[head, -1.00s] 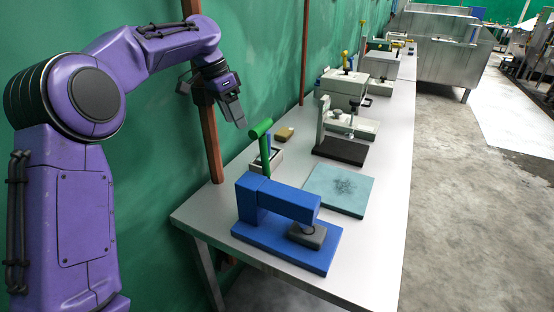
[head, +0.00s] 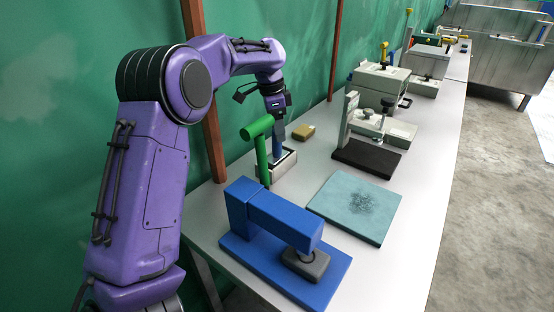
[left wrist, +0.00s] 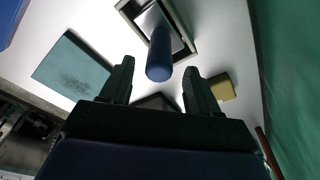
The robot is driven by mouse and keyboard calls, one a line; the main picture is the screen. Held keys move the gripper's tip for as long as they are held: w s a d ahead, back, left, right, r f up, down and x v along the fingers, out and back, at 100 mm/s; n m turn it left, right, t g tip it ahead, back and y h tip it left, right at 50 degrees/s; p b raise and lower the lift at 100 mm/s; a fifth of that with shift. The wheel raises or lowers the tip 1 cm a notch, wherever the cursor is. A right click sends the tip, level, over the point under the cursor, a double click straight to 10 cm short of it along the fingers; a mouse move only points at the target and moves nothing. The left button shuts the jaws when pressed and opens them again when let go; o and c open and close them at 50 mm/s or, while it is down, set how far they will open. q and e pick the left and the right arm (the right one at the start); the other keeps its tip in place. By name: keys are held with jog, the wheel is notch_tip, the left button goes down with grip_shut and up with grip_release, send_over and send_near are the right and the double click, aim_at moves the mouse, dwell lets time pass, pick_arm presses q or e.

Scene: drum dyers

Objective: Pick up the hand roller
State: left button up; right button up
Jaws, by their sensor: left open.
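An upright blue handle (head: 277,146), which looks like the hand roller's, stands in a pale open tray (head: 287,165) beside a green T-shaped post (head: 262,160). My left gripper (head: 277,119) is open and points down just above the handle. In the left wrist view the blue handle (left wrist: 159,55) shows between the tips of my open left gripper (left wrist: 158,70), with space on both sides. I cannot tell how deep it reaches between them. The tray (left wrist: 183,18) surrounds the handle's lower part, and the roller end is hidden. My right gripper is out of view.
A blue press (head: 285,222) stands in front. A teal pad (head: 355,208) lies to its right, also in the wrist view (left wrist: 70,67). A tan block (head: 304,132) lies behind the tray. A grey-and-black press (head: 365,155) stands farther back. Bare table separates them.

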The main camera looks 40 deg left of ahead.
aim_at(281, 155)
pick_arm(q)
notch_tip(281, 155, down, 4)
jog(key=shift+s+d+f, duration=0.1)
jog(key=shift+f, duration=0.15)
grip_shut()
jog(key=shift+r, duration=0.15)
notch_tip(281, 155, up, 10)
jog(key=shift+f+p, duration=0.1)
jog(key=shift+p, duration=0.5)
